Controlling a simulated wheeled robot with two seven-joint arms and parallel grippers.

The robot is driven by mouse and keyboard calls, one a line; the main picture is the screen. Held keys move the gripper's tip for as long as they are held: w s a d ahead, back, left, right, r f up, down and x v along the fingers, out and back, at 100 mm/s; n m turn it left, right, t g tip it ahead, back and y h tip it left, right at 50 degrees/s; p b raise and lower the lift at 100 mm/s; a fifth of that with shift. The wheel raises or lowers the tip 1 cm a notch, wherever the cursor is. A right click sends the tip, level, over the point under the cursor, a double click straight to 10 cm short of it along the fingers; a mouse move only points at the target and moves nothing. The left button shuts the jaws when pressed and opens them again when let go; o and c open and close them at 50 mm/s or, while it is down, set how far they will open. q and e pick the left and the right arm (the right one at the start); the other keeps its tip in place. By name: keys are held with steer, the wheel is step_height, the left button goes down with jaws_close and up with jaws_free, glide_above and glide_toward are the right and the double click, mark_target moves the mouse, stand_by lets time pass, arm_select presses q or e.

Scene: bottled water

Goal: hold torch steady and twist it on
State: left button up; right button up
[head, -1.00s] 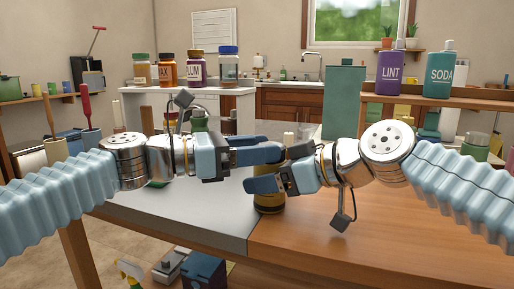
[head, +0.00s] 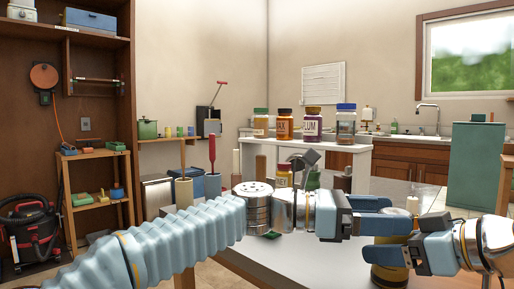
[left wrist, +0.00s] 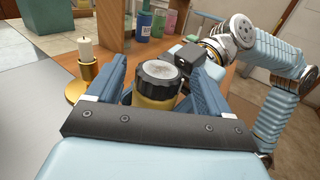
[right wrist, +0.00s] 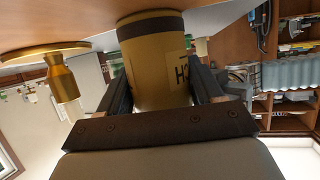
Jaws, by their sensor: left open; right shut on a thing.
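The torch is a yellow cylinder with a black band and a dark-rimmed grey cap. In the head view its lower body (head: 389,273) shows below my grippers, the rest hidden behind them. In the left wrist view its cap (left wrist: 158,75) sits between the spread fingers of my open left gripper (left wrist: 157,66), with a gap visible on the left side. In the right wrist view the torch body (right wrist: 150,75), with dark lettering, is between the fingers of my right gripper (right wrist: 160,78), which is shut on it. It appears upright on the table.
A brass candlestick (left wrist: 88,75) with a white candle stands close beside the torch; it also shows in the right wrist view (right wrist: 64,78). Several bottles stand behind it in the left wrist view. Labelled jars (head: 311,124) stand on a white counter further back.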

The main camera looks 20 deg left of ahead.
arm_select(q)
steer(key=m+g, duration=0.2)
steer(key=g, duration=0.1)
steer(key=shift+w+h, duration=0.3)
steer(key=shift+w, duration=0.05)
steer(key=a, duration=1.2)
steer(key=s+d+r+m+t+y, duration=0.2)
steer(key=d+r+m+y, duration=0.15)
steer(key=m, duration=1.25)
steer(key=s+d+r+m+t+y, duration=0.1)
steer(key=s+d+r+m+y, duration=0.3)
steer(key=m, duration=1.1)
steer(key=w+a+n+t+y, duration=0.2)
steer(key=w+a, duration=0.4)
steer(key=a, duration=0.3)
steer(key=w+a+r+n+t+y, duration=0.1)
steer(key=w+a+n+t+y, duration=0.1)
steer(key=w+a, duration=0.4)
steer(key=w+a+r+n+t+y, duration=0.1)
steer(key=w+a+t+y, duration=0.3)
steer(key=a, duration=0.9)
steer(key=shift+w+a+r+n+t, duration=0.15)
steer(key=shift+w+r+n+t, duration=0.1)
steer(key=shift+w+n+t, duration=0.6)
